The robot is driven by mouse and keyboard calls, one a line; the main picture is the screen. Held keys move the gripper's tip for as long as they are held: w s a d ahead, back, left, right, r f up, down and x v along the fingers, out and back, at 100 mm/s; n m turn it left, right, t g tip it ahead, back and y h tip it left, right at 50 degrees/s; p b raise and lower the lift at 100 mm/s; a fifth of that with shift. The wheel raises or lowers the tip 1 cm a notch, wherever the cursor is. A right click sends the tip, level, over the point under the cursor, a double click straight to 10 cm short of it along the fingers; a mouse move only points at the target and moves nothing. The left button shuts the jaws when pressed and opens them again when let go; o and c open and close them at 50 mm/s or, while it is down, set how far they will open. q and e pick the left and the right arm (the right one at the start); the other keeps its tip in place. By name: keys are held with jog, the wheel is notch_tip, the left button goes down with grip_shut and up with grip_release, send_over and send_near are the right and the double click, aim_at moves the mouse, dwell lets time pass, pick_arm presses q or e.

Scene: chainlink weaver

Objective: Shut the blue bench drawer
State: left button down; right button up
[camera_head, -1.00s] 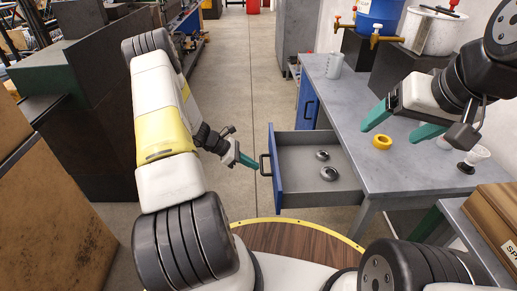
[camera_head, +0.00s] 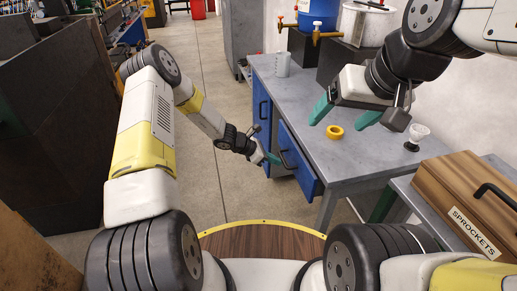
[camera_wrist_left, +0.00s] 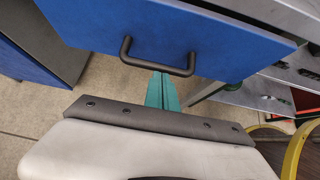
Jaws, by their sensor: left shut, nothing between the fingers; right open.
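The blue bench drawer (camera_head: 301,172) sits in the grey workbench (camera_head: 375,160), its front close under the bench top's edge. None of its inside shows; I cannot tell whether it is fully flush. Its dark bar handle (camera_head: 287,160) faces my left arm and also shows in the left wrist view (camera_wrist_left: 158,67). My left gripper (camera_head: 273,158) is shut and empty, its green fingertips at the drawer front by the handle. In the left wrist view the fingers (camera_wrist_left: 162,88) point at the front below the handle; contact is unclear. My right gripper (camera_head: 342,114) is open and empty above the bench top.
A wooden box labelled SPROCKETS (camera_head: 450,195) is at the right. Concrete floor (camera_head: 205,100) left of the bench is clear.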

aim_at(293, 160)
pick_arm(q)
jog(key=d, duration=0.2)
jog(key=w+d, duration=0.1)
jog(key=d, duration=0.1)
jog(key=shift+w+d, duration=0.15)
jog(key=shift+d, duration=0.2)
jog(key=shift+w+d+r, duration=0.1)
jog(key=shift+d, duration=0.2)
jog(key=shift+d+r, duration=0.1)
jog(key=shift+d, duration=0.05)
